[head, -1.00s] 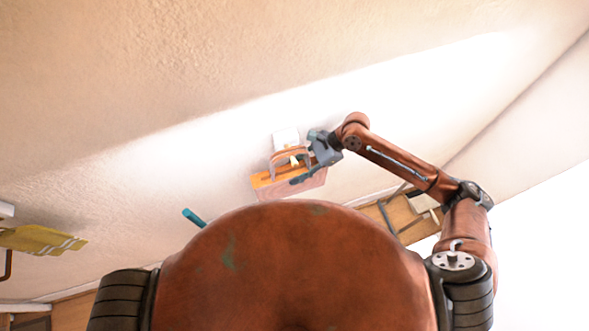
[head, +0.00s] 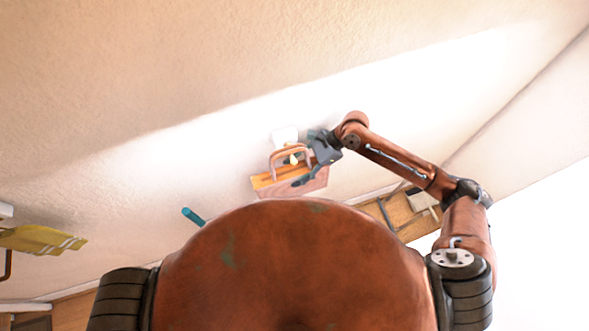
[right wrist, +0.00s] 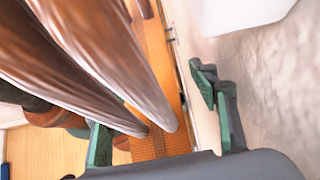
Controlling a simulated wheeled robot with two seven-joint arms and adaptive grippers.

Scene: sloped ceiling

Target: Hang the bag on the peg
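The bag (head: 310,183) has a pinkish body, an orange top and brown arched handles (head: 289,148). It is against the wall in the middle of the head view. A small cream tip, apparently the peg (head: 293,160), shows inside the handle arch below a white plate (head: 285,135). Whether the handles bear on the peg is unclear. My right gripper (head: 312,166) is at the right side of the handles. In the right wrist view its green-padded fingers (right wrist: 158,130) are spread apart, with brown handle straps (right wrist: 120,60) near and partly between them. My left gripper is out of view.
A yellow striped item (head: 42,240) is at the far left. A teal object (head: 193,216) shows above my body's edge. Wooden furniture (head: 405,215) stands low at the right, behind my right arm. The wall around the bag is otherwise bare.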

